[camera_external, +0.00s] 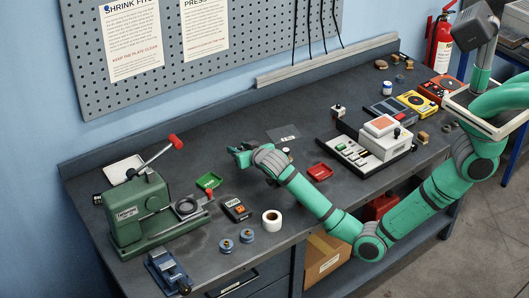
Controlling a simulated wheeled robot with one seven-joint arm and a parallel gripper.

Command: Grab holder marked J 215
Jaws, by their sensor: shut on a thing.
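My gripper (238,154) is low over the middle of the bench, to the right of the green press. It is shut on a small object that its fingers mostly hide. I cannot make out that object's shape or any marking on it. No label reading J 215 is legible in this view. A clear flat sheet or bag with a small pale label (285,134) lies on the bench to the right of my gripper. A green tray (209,181) lies below and left of my gripper.
The green press (138,213) stands at left. A white roll (271,220), two blue round pieces (246,236) and a dark meter (236,209) lie in front. A red tray (320,172) and white machine (383,138) stand right. Bare bench lies behind my gripper.

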